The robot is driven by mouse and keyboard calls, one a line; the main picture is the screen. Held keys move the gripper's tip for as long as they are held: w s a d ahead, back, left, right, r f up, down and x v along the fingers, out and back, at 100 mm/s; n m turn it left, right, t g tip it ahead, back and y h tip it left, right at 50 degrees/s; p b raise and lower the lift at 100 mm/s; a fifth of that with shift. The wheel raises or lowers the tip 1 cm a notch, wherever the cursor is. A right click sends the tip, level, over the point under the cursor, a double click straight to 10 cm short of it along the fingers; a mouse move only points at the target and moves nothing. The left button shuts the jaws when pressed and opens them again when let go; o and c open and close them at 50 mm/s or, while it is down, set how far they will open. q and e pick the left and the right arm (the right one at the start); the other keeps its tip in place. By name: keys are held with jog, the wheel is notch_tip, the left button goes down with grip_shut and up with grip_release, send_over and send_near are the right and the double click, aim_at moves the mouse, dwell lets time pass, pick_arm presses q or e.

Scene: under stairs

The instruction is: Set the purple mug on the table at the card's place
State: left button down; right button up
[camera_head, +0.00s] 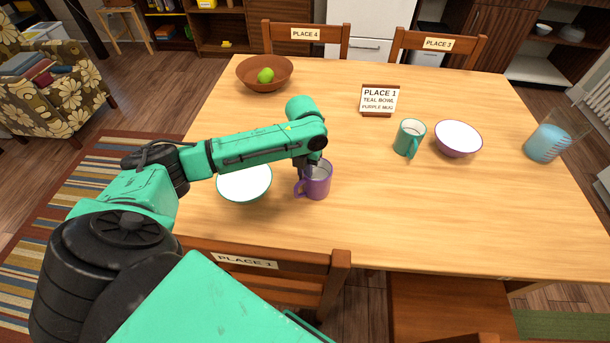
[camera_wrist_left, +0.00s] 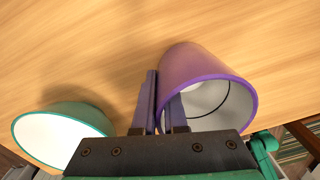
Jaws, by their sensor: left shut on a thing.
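The card (camera_head: 379,101) stands on the table (camera_head: 450,215) and reads "PLACE 1, TEAL BOWL, PURPLE MUG". The purple mug (camera_head: 318,184) is upright at the table's near side, in front of the chair labelled PLACE 1 (camera_head: 247,262). It also shows in the left wrist view (camera_wrist_left: 192,68). My left gripper (camera_head: 313,172) is shut on the mug's wall, one finger inside and one outside. I cannot tell whether the mug's base touches the table. The teal bowl (camera_head: 244,187) is just left of the mug, and also shows in the wrist view (camera_wrist_left: 62,138). My right gripper is out of view.
A brown bowl with a green fruit (camera_head: 265,76) stands at the back left. A teal mug (camera_head: 409,138), a white-and-purple bowl (camera_head: 458,139) and a glass of blue liquid (camera_head: 548,144) stand to the right. Chairs marked PLACE 4 (camera_head: 306,38) and PLACE 3 (camera_head: 437,46) line the far side.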

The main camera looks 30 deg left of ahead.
pick_arm(q)
jog(key=c, duration=1)
grip_release()
notch_tip(320, 180, up, 12)
jog(key=shift+r, duration=0.1)
